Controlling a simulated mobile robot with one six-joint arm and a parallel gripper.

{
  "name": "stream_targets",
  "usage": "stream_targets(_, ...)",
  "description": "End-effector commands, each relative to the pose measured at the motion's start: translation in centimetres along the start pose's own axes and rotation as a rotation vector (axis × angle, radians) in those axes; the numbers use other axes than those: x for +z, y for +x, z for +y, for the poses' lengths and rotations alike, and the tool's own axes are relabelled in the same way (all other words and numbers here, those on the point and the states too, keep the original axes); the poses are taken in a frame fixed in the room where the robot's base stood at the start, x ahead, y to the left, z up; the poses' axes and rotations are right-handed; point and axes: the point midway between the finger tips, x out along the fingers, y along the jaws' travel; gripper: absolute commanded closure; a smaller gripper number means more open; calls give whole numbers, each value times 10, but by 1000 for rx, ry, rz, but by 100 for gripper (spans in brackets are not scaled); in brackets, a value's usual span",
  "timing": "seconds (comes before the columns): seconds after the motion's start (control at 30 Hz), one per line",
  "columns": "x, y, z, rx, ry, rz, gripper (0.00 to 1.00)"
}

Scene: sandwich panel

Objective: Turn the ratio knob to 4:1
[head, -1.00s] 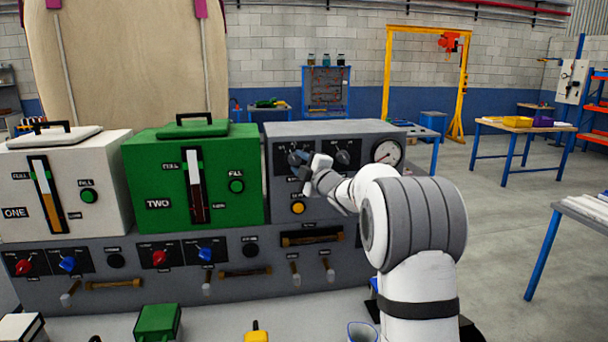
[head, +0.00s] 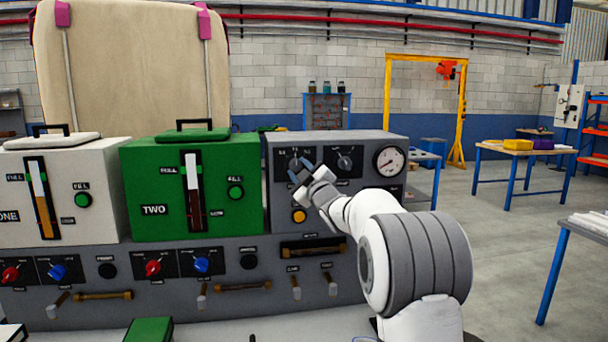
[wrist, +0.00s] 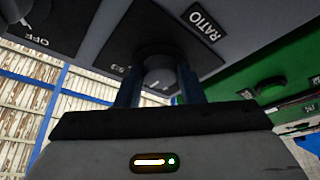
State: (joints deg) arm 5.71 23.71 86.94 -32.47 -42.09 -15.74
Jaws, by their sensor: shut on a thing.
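The ratio knob (wrist: 158,72) is a dark round knob on a black plate, beside a label reading RATIO (wrist: 202,23) in the wrist view. My gripper (wrist: 158,88) is shut on this knob, with one blue finger on each side of it. In the head view my gripper (head: 300,174) is at the left knob of the upper grey panel (head: 375,212). It covers part of the knob and its scale. The knob's pointer and the 4:1 mark cannot be made out.
A second black knob (head: 345,162) and a round gauge (head: 389,161) are to the right.

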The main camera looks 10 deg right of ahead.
Motion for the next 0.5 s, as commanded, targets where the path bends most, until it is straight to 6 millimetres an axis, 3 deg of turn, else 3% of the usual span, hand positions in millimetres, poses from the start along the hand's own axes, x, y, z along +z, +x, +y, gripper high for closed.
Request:
stream_targets(0.03,-7,2,3,5,-2,13,88)
stream_targets(0.27,-8,2,4,6,-3,15,88)
stream_targets(0.3,-8,2,4,6,-3,15,62)
stream_targets(0.5,-5,1,3,4,-2,9,46)
